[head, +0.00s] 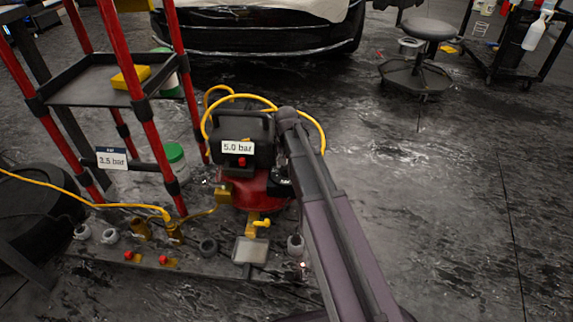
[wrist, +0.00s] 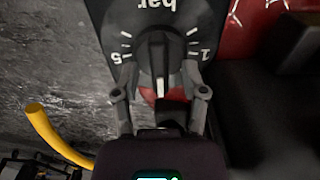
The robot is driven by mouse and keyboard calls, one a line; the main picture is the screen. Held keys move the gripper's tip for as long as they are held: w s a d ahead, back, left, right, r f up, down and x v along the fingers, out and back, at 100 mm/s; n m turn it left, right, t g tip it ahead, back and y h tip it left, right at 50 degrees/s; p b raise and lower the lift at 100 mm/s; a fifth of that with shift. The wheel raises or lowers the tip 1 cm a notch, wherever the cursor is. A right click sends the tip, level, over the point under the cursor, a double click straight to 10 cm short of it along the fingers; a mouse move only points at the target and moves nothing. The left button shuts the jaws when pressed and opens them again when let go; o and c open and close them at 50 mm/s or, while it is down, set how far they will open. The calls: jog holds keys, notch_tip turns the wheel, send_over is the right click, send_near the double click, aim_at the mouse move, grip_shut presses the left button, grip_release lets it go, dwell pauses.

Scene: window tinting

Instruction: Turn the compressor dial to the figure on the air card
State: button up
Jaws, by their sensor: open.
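The compressor (head: 262,190) is red and black and stands on the floor in the head view. Its display (head: 238,147) reads 5.0 bar. The air card (head: 111,158) hangs on the red-posted cart and seems to read 3.5 bar; its first digit is small. In the wrist view the dial face (wrist: 181,12) is dark with white ticks, an upside-down "bar", a 5 at left and a 1 at right. My gripper (wrist: 158,74) is open, one finger each side of the black knob (wrist: 157,52). Contact and the pointer's exact setting cannot be told; the dial's lower part is hidden.
A yellow hose (head: 318,125) loops behind the compressor and another runs left. A plate (head: 200,262) with several fittings lies in front. The red-posted cart (head: 160,50) is close at left. Open floor lies to the right, with a stool (head: 425,30) farther back.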

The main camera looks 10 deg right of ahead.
grip_shut()
jog(key=shift+m, duration=0.3)
jog(key=shift+s+d+m, duration=0.1)
jog(key=shift+m, duration=1.6)
grip_release()
